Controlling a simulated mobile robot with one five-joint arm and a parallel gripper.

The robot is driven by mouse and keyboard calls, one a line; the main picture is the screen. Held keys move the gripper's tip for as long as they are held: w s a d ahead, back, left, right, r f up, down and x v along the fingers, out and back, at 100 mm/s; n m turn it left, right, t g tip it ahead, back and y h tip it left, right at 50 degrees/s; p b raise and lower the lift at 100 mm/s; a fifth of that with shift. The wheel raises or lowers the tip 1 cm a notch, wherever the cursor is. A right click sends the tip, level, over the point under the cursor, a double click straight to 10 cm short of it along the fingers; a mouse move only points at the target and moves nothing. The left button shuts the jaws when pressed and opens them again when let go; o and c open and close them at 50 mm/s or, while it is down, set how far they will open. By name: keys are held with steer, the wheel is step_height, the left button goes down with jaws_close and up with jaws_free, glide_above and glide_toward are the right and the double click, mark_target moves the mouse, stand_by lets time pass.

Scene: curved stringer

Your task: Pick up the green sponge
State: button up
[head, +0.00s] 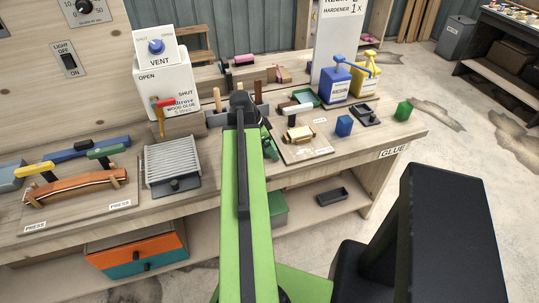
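A small green block (403,111), which looks like the green sponge, sits on the right end of the workbench, close to its edge. My green arm reaches up the middle of the head view to a black joint over the bench. My gripper (268,146) is only partly visible, small and dark, just right of that joint and well to the left of the green block. The arm hides part of it, and its fingers are too unclear to show whether they are open or shut.
A blue block (344,126) and a black tray (367,115) lie left of the green block. Blue and yellow pump bottles (335,82) stand behind. A board with a wooden piece (299,133) is nearer my arm. Free floor lies right of the bench (375,180).

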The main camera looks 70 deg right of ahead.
steer(key=c, duration=1.4)
steer(key=shift+r, duration=0.1)
